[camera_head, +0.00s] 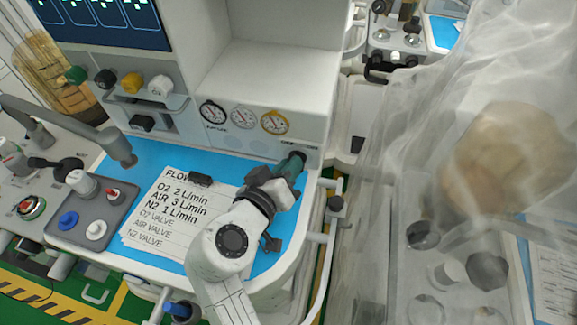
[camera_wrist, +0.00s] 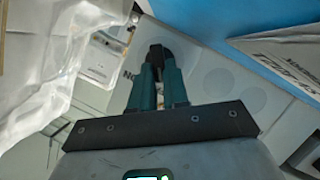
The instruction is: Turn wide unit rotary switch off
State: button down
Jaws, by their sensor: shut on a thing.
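The wide unit (camera_head: 285,75) is the white cart with a screen and gauges. My gripper (camera_head: 293,160) is at the lower right of its front panel, right of the gauges. In the wrist view, the green fingers of my gripper (camera_wrist: 158,65) are shut on a small black part (camera_wrist: 157,50) at the panel, which looks like the rotary switch. Most of the switch is hidden by the fingers, and I cannot tell which way it points. In the head view the fingers hide it.
Three gauges (camera_head: 243,117) are on the panel beside my gripper. A paper with flow values (camera_head: 165,215) lies on the blue worktop (camera_head: 150,155) below. A grey tray (camera_head: 75,228) with knobs is at the left.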

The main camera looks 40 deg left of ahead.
dwell(0.3)
jog(key=c, duration=1.1)
grip_release()
jog(key=v, duration=1)
jog(key=shift+s+d, duration=0.1)
jog(key=shift+s, duration=0.3)
